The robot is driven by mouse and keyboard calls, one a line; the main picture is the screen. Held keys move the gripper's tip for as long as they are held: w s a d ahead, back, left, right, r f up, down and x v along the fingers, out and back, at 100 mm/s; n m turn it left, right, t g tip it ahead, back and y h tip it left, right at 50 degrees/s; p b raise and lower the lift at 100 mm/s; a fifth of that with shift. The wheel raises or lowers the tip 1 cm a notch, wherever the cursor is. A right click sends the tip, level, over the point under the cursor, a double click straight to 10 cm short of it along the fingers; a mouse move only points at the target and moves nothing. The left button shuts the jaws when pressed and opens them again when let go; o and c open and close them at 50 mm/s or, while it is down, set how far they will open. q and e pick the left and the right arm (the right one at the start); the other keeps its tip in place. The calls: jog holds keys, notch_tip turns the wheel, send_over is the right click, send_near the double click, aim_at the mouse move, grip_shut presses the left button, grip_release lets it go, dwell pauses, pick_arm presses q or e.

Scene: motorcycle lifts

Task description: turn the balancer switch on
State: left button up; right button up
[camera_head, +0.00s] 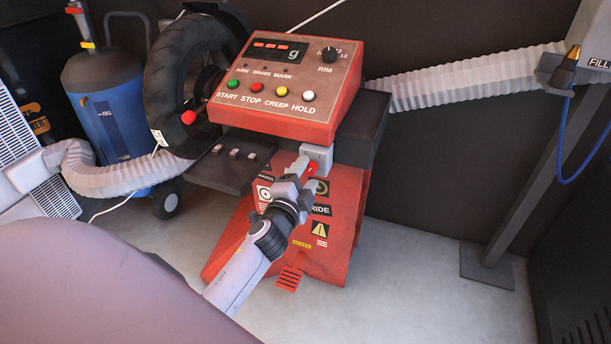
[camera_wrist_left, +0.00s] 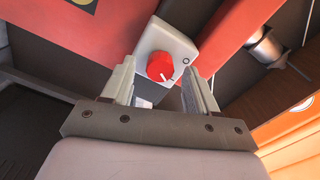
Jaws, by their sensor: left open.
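The balancer (camera_head: 290,85) is a red machine with a sloped panel of buttons and a display. A light grey switch box (camera_head: 321,154) sits under the panel's front right edge. On it is a red rotary knob (camera_wrist_left: 160,66), with a small white line on its face and a ring-shaped mark beside it. My left gripper (camera_head: 305,172) is just in front of the box, partly covering the knob in the head view. In the left wrist view its open fingers (camera_wrist_left: 159,88) stand on either side below the knob, with no clear contact. My right gripper is not in view.
A dark tray (camera_head: 228,168) with small weights juts out left of the switch. A black tyre (camera_head: 183,75) is mounted behind it. A blue tank (camera_head: 112,110) and a pale hose (camera_head: 110,180) stand left. A dark post (camera_head: 525,190) is right; grey floor between is clear.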

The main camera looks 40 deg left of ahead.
pick_arm(q)
jog(key=v, duration=0.6)
jog(key=shift+s+p, duration=0.3)
jog(key=shift+s, duration=0.1)
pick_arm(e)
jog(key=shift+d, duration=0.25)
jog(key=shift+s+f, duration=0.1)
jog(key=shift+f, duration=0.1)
